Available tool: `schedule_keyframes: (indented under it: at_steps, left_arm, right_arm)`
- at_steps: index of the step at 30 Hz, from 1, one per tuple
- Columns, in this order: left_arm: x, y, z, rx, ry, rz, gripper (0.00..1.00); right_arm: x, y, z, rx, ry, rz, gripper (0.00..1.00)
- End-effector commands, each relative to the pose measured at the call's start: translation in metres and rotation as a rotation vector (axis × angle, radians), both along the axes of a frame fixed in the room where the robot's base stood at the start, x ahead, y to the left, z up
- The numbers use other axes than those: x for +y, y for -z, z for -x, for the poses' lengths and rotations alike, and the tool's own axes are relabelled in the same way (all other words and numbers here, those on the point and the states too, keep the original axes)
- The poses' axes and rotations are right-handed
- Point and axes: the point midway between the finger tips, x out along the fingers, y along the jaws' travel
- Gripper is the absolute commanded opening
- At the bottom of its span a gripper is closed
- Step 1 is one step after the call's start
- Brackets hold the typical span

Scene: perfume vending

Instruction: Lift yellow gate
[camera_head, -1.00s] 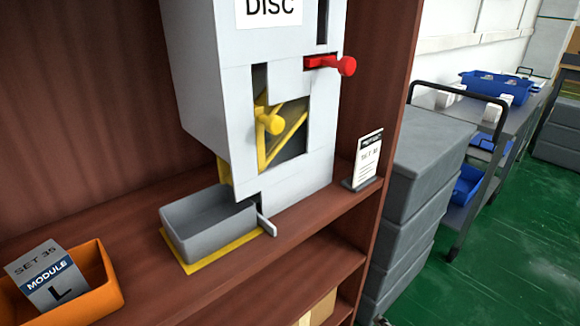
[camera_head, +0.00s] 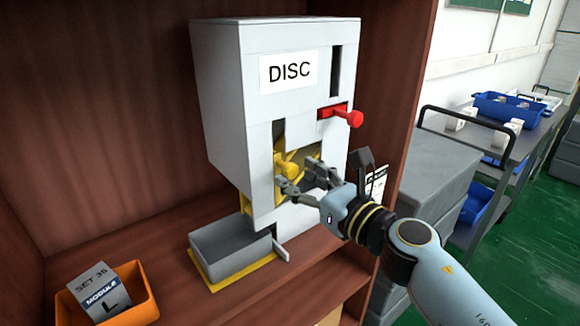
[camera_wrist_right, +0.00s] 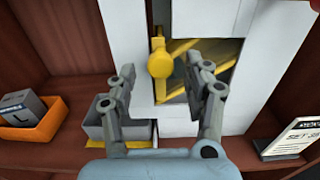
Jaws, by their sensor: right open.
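The yellow gate (camera_head: 286,163) sits in the cut-out window of the white dispenser (camera_head: 224,110) labelled DISC. Its round yellow knob (camera_wrist_right: 161,64) sticks out toward me in the right wrist view. My right gripper (camera_head: 300,182) is open in front of the window, just below the knob in the head view. In the right wrist view its two fingers (camera_wrist_right: 158,84) stand apart on either side of the knob, with nothing between them. I cannot tell whether a finger touches the gate. The gripper hides the lower part of the window in the head view. My left gripper is not in view.
A grey bin (camera_head: 232,252) on a yellow plate stands below the dispenser. A red lever (camera_head: 345,116) projects above the gripper. An orange bin (camera_head: 138,303) with a module box is at lower left. A sign (camera_head: 377,182) stands right, partly behind my arm.

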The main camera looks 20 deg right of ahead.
Motion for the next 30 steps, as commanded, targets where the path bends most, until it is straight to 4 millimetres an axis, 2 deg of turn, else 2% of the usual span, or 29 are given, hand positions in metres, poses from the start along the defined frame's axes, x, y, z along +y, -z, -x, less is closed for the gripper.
schedule_keyframes:
  at_steps: [3,6,16,28,30]
  left_arm:
    - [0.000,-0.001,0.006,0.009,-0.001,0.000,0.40]
    - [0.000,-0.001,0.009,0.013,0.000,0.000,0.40]
    - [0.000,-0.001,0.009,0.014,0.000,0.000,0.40]
    - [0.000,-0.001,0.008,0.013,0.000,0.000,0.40]
    - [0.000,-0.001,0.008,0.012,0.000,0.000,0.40]
  right_arm:
    - [0.006,-0.001,-0.017,-0.001,0.000,0.000,0.51]
    - [0.009,0.000,-0.025,0.000,0.000,-0.001,0.51]
    - [0.010,0.000,-0.029,0.001,0.000,0.000,0.51]
    - [0.010,0.000,-0.029,0.001,0.000,0.000,0.00]
    - [0.010,0.000,-0.028,0.001,0.000,0.000,0.00]
